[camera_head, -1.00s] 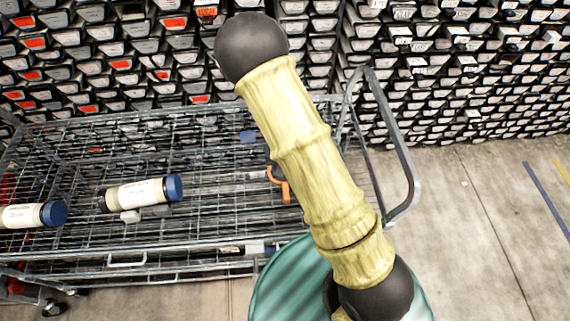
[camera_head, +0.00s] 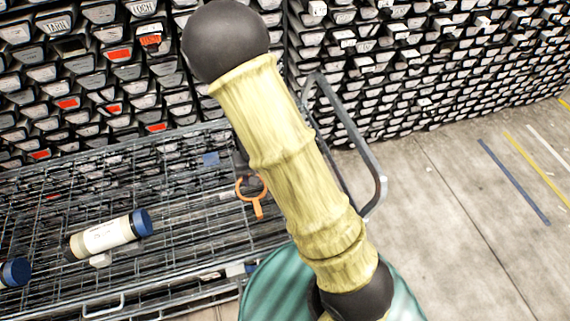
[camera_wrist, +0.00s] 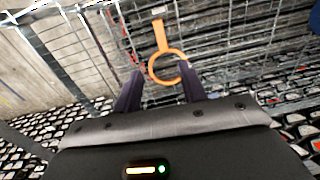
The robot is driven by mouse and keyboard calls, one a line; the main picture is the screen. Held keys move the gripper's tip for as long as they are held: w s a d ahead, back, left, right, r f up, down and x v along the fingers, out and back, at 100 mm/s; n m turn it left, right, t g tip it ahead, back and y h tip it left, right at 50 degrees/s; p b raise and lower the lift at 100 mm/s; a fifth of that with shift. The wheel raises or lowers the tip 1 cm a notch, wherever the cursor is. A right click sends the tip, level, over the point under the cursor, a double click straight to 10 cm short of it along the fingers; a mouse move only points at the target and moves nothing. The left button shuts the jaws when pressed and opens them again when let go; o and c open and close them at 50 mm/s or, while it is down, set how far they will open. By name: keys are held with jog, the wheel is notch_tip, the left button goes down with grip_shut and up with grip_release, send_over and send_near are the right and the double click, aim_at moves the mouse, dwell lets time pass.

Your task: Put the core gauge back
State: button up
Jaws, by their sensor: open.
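The core gauge appears to be the orange ring with a short straight handle (camera_head: 251,193). It is at the wire cart, just left of my yellow arm in the head view. In the wrist view, the orange gauge (camera_wrist: 160,38) has its ring just beyond and between my fingertips, with its handle pointing up in the picture. My gripper (camera_wrist: 163,80) is open, with its two dark fingers apart. I cannot tell how much depth separates the fingers from the ring.
The wire cart (camera_head: 150,263) carries white cylinders with blue caps, one at the middle left (camera_head: 105,236) and one at the left edge (camera_head: 14,272). Racks of stacked trays (camera_head: 400,75) stand behind. Concrete floor (camera_head: 450,240) is clear at right.

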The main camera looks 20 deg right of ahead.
jog(key=s+d+r+t, duration=0.1)
jog(key=s+d+r, duration=0.3)
jog(key=r, duration=0.4)
jog(key=s+d+r+t, duration=0.1)
jog(key=s+d+r, duration=0.3)
jog(key=r, duration=0.3)
jog(key=shift+s+d+r+t+h, duration=0.3)
jog(key=shift+s+r, duration=0.1)
jog(key=shift+s, duration=0.05)
